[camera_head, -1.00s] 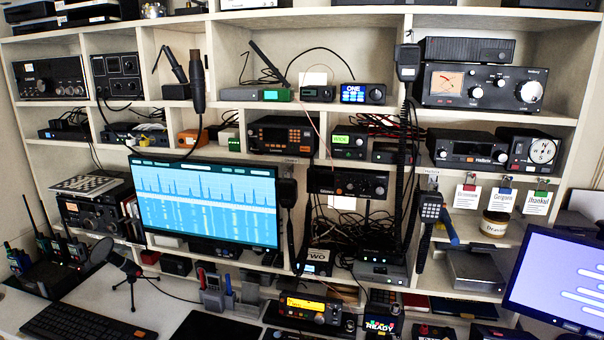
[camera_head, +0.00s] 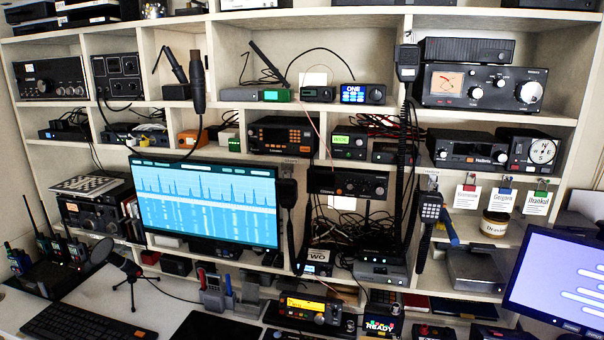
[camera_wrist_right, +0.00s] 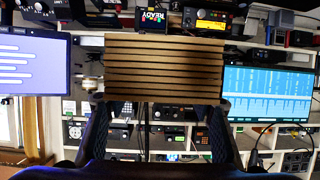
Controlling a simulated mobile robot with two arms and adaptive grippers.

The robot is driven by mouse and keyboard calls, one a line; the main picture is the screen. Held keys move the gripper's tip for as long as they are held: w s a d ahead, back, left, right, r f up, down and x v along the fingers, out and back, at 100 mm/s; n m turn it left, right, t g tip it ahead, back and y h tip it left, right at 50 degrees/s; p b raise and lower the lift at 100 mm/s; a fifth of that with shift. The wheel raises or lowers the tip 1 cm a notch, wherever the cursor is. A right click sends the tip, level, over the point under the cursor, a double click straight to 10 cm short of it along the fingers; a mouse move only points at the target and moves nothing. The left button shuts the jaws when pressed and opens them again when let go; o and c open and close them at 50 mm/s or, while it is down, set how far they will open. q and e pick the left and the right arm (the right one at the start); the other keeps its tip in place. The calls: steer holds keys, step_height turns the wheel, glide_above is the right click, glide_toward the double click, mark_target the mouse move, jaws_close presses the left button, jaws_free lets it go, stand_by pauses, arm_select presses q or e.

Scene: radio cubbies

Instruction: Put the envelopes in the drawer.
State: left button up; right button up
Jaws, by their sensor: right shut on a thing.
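My right gripper (camera_wrist_right: 160,103) shows in the right wrist view, its two dark fingers at either side of a brown block with dark parallel stripes (camera_wrist_right: 163,68). The fingers are shut on this block, with one finger at each end. I cannot tell whether the block is a stack of envelopes or something slatted. No envelope and no drawer can be clearly made out in the head view. Neither gripper shows in the head view.
White shelves (camera_head: 232,162) full of radios and cables face me. A blue-screen monitor (camera_head: 207,203) stands at the left, another monitor (camera_head: 560,280) at the right. A keyboard (camera_head: 75,322) and a microphone (camera_head: 122,264) stand on the crowded desk. The right wrist view looks upside down.

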steer(key=w+a+n+y, duration=0.1)
steer(key=a+n+y, duration=0.1)
steer(key=a, duration=0.2)
steer(key=s+d+m+g+h, duration=0.1)
steer(key=s+d+m+h, duration=0.3)
steer(key=d, duration=0.6)
steer(key=shift+d+m+g+h, duration=0.3)
steer(key=shift+m+h, duration=0.4)
steer(key=shift+h, duration=0.2)
